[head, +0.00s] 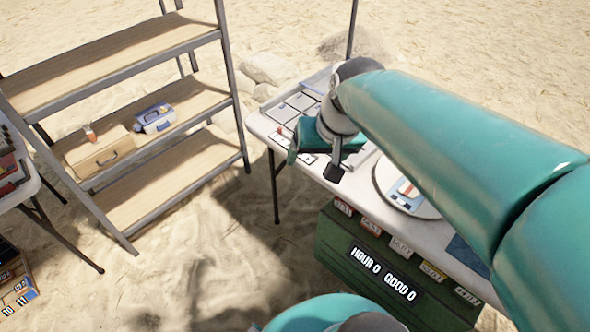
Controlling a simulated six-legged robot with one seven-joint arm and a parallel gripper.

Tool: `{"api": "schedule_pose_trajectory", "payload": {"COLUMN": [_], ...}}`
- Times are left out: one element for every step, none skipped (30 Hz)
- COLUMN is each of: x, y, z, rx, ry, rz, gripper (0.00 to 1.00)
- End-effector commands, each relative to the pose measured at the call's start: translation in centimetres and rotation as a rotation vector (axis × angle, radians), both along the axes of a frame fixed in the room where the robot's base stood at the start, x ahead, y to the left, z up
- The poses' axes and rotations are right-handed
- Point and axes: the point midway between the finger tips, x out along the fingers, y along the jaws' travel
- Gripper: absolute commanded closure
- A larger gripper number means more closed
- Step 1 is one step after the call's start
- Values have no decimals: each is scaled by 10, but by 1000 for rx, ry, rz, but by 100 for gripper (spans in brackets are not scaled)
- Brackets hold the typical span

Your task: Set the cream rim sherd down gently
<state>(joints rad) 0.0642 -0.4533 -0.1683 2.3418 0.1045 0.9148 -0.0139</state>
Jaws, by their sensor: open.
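My gripper (314,160) is over the left end of the white table (362,207), beside a grey tray with compartments (300,101). Its jaws are open, with one finger on the left and a dark fingertip on the right. I cannot make out the cream rim sherd; my gripper and arm cover part of the tray and table. A small red tip (280,131) shows at the tray's front edge, too small to identify.
A round white plate (384,178) with a small blue and red item stands right of my gripper. A green crate (338,248) with labels and a sign is under the table's front. A shelf (120,65) stands left, holding a wooden box (98,155) and a blue-white case (154,117).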

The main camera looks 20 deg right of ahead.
Motion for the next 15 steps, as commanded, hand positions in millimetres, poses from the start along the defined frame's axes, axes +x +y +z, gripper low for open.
{"api": "schedule_pose_trajectory", "payload": {"x": [-13, -20, -28, -34, -39, -45, -49, -52, -55, -56, -57, -58, -58, -58, -58], "y": [16, 25, 33, 39, 44, 49, 53, 55, 58, 59, 60, 60, 60, 60, 60], "z": [7, 8, 11, 12, 12, 13, 13, 14, 14, 14, 14, 13, 13, 13, 13], "rx": [-34, -54, -81, -100, -117, -138, -152, -162, -174, -181, -185, -187, -189, -189, -189], "ry": [-36, -50, -69, -84, -96, -110, -119, -126, -133, -137, -139, -140, -141, -141, -140], "rz": [54, 82, 114, 135, 156, 177, 190, 201, 210, 217, 221, 223, 224, 224, 224], "gripper": [23, 23, 23, 23, 23, 23, 23, 23, 23, 23, 23, 23, 23, 23, 23]}}
